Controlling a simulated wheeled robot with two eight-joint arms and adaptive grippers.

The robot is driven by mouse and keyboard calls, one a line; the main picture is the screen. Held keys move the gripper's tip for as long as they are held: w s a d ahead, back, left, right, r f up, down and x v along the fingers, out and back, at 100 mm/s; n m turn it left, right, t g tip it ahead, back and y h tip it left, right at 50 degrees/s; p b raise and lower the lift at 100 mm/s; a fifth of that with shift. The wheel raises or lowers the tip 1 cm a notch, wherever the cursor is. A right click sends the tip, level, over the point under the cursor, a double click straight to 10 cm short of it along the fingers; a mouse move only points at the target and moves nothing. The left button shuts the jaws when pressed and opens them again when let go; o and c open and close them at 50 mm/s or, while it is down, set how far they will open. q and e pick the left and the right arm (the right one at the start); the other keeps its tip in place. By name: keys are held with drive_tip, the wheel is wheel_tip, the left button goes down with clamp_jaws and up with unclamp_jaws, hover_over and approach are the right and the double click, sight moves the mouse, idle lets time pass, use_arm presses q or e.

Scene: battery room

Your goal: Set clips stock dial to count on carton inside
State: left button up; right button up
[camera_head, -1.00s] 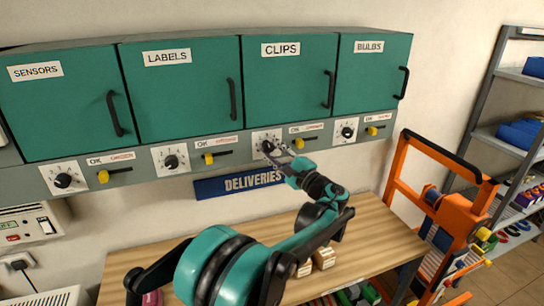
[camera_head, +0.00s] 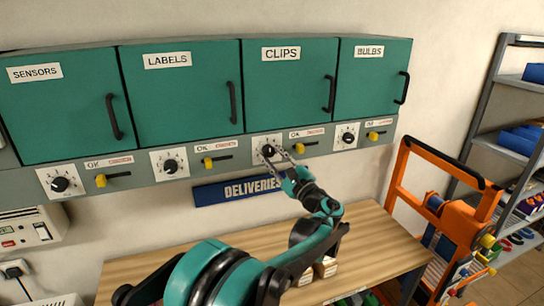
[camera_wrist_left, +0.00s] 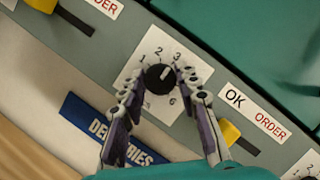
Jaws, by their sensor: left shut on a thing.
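The clips dial is a black knob (camera_wrist_left: 160,78) on a white numbered plate (camera_head: 262,142), below the closed teal CLIPS cupboard door (camera_head: 290,80). My left gripper (camera_wrist_left: 160,82) is at this dial, its two fingers on either side of the knob and shut on it. In the left wrist view the knob's white mark points up, roughly between 2 and 3; 4 and 5 are hidden by a finger. The cupboard's inside and any carton in it are hidden by the door. My right gripper is not in view.
Closed SENSORS (camera_head: 60,105), LABELS (camera_head: 180,95) and BULBS (camera_head: 375,80) cupboards flank it, each with a dial and yellow slider. A DELIVERIES sign (camera_head: 238,189) hangs below. Small boxes stand on the wooden bench (camera_head: 380,240). An orange trolley (camera_head: 440,200) stands at right.

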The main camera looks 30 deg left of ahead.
use_arm(q)
drive_tip(key=o, duration=1.2)
drive_tip(key=shift+c, duration=0.2)
drive_tip(key=shift+d, duration=0.1)
drive_tip(key=v, duration=1.2)
drive_tip(key=shift+w+f, duration=0.1)
